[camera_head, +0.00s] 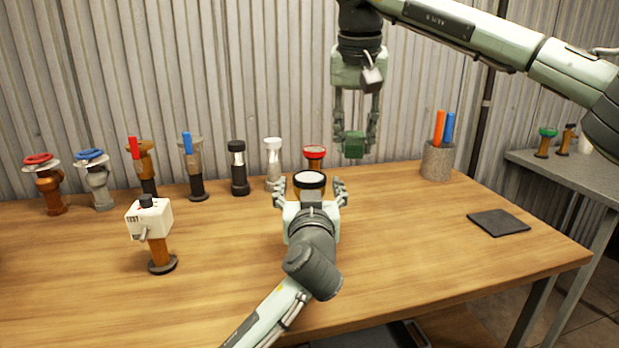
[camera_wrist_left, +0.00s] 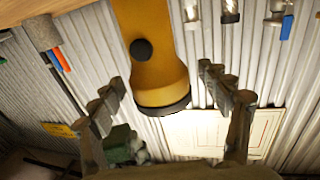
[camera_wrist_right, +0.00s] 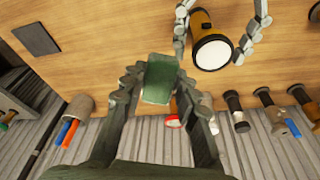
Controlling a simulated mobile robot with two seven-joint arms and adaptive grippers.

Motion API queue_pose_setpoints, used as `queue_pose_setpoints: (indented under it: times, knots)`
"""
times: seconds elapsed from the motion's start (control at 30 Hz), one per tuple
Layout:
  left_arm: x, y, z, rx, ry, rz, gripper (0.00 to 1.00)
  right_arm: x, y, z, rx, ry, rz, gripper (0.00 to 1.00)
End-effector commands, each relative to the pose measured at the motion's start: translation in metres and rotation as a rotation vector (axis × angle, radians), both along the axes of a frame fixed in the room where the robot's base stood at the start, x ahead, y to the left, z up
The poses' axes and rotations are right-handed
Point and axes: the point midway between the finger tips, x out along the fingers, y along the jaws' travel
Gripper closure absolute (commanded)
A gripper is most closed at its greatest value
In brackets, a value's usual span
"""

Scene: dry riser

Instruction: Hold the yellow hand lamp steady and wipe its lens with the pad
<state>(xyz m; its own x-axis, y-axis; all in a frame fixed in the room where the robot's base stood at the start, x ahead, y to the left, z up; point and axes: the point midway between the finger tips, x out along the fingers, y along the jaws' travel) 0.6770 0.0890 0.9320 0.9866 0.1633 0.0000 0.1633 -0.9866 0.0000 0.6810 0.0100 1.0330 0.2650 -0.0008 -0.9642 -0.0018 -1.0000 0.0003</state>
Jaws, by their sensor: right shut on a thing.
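The yellow hand lamp (camera_head: 309,181) has a black rim and a pale round lens facing up. Its yellow body shows in the left wrist view (camera_wrist_left: 155,60), and its lens in the right wrist view (camera_wrist_right: 213,53). My left gripper (camera_head: 309,190) is open, its fingers on both sides of the lamp with gaps. Its fingers also show in the left wrist view (camera_wrist_left: 168,97). My right gripper (camera_head: 354,140) points down, shut on the green pad (camera_head: 353,146), above and to the right of the lamp. The pad also shows in the right wrist view (camera_wrist_right: 159,78). Whether the lamp's base touches the table is hidden.
Several valves and lamps line the back of the wooden table (camera_head: 400,265), one with a red top (camera_head: 314,154) behind the lamp. A white test box on a stand (camera_head: 150,217) is left. A pen cup (camera_head: 437,162) and dark mat (camera_head: 498,222) are right. The right front is clear.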

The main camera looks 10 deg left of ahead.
Motion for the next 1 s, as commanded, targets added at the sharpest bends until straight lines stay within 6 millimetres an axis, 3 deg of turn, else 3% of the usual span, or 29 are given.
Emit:
queue_pose_setpoints:
  times: [0.37, 0.8, 1.0]
  knots:
    - [-0.010, -0.003, 0.000, -0.002, 0.001, -0.002, 0.22, 0.000, 0.000, 0.000, 0.000, 0.000, 0.000, 0.93]
    - [-0.096, -0.016, -0.001, -0.003, 0.002, -0.001, 0.22, 0.000, 0.000, 0.000, 0.000, 0.000, 0.000, 0.93]
    - [-0.116, -0.019, 0.000, -0.001, 0.001, 0.000, 0.22, 0.000, 0.000, 0.000, 0.000, 0.000, 0.000, 0.93]
